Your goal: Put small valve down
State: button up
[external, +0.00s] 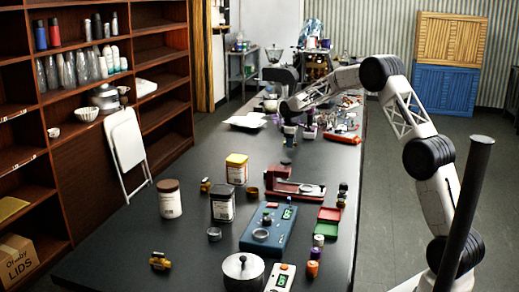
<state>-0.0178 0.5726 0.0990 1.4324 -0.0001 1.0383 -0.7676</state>
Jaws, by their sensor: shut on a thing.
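My gripper (288,122) is at the far part of the long dark table (130,225), low among the clutter there. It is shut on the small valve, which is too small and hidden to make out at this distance. Brass-coloured fittings lie on the nearer table: one (160,261) at the front left, one (206,185) left of the yellow-lidded can, and one (253,192) right of it. I cannot tell whether my gripper touches the tabletop.
A steel pot (243,271) stands in front. The left table side has free room.

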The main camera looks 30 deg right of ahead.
dwell(0.3)
jog(key=shift+f, duration=1.75)
jog(key=shift+f, duration=0.15)
jog(key=o, duration=1)
jog(key=shift+r, duration=0.2)
notch_tip(320, 180, up, 12)
jog(key=shift+f, duration=0.1)
